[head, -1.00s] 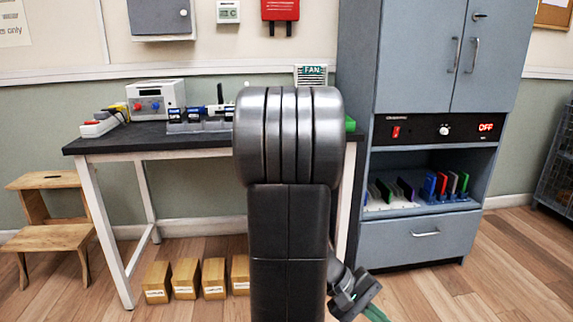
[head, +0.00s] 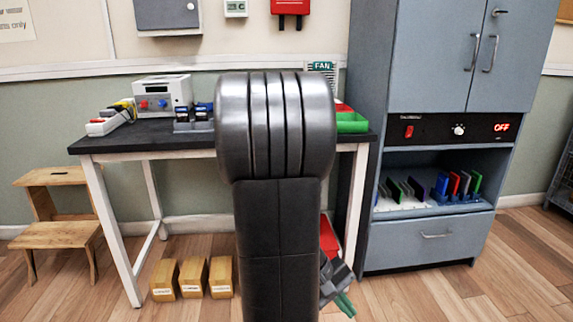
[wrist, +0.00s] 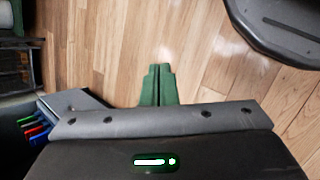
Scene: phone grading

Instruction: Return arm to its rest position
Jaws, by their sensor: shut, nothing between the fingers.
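My gripper (head: 345,304) shows low behind my arm in the head view, its green fingers pointing down and to the right over the floor. In the wrist view its green fingers (wrist: 158,85) are together, with nothing between them and wooden floor beyond. My arm stands in the middle of the head view and hides part of the workbench (head: 110,143) and what is on it.
A grey cabinet (head: 425,254) with a shelf of coloured phones (head: 456,186) stands at right. A wooden step stool (head: 55,237) is at left. Wooden boxes (head: 193,278) sit under the bench. A green tray (head: 352,123) is at the bench's right end. Floor at front right is clear.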

